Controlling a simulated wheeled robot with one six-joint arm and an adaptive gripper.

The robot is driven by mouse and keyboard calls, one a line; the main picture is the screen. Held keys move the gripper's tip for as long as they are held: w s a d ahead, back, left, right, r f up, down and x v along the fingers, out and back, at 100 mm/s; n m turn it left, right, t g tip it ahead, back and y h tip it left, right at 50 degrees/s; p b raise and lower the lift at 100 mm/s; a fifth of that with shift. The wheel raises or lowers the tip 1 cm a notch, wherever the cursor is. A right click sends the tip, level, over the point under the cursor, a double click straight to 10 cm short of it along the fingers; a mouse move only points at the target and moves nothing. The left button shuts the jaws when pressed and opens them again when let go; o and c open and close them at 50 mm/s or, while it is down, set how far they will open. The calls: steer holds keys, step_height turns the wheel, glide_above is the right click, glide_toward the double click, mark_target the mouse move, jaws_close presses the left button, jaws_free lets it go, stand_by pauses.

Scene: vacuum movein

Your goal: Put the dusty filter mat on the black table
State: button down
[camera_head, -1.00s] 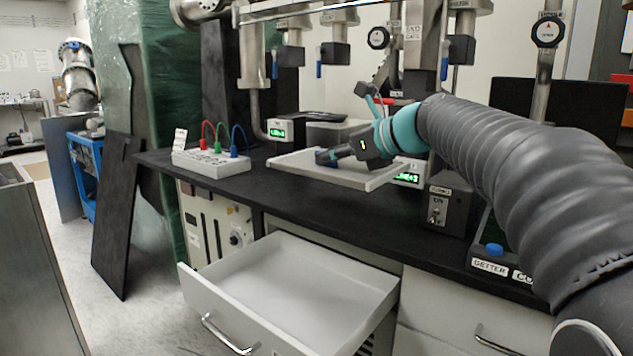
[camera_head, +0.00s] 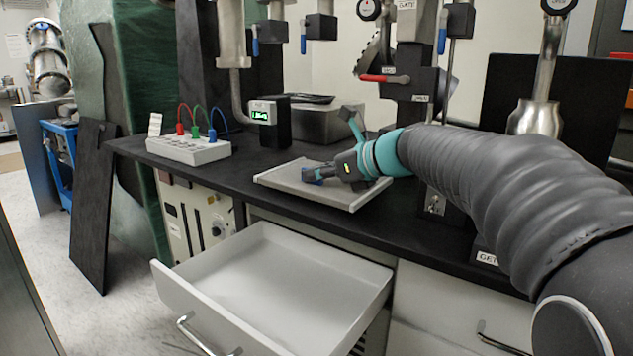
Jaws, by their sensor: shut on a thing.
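The dusty filter mat (camera_head: 286,178) is a flat, light grey panel with a raised rim. It lies nearly level at the front part of the black table (camera_head: 262,157), on its top or very slightly above it; I cannot tell which. Its right front corner reaches near the table's front edge. My gripper (camera_head: 316,175) comes in from the right and is shut on the mat near its middle. The fingertips and the exact grip are partly hidden by the gripper body.
An open, empty white drawer (camera_head: 270,280) juts out below the mat. A white box with coloured cables (camera_head: 188,150) stands to the left on the table. A grey metal box (camera_head: 325,125) is behind the mat. Valves and pipes hang above.

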steer(key=shift+f, duration=0.6)
steer(key=shift+f, duration=0.1)
steer(key=c, duration=1.2)
jaws_free()
steer(key=v, duration=0.7)
steer(key=shift+s+d+r, duration=0.15)
steer(key=shift+s+r, duration=0.05)
steer(key=shift+r, duration=0.05)
